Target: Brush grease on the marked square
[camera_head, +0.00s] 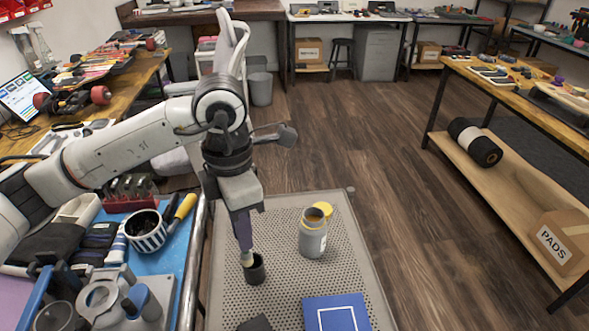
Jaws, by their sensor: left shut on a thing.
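My left gripper (243,246) points straight down over the perforated tray (285,290). The bristles are not visible. A blue plate (337,314) with a white outlined square lies at the front of the tray, partly cut off by the picture edge. My right gripper is not in view.
A dark block (255,324) lies at the tray's front. At left, a blue-topped cart (163,262) holds a striped cup (145,231) and tools. The wooden floor to the right is clear.

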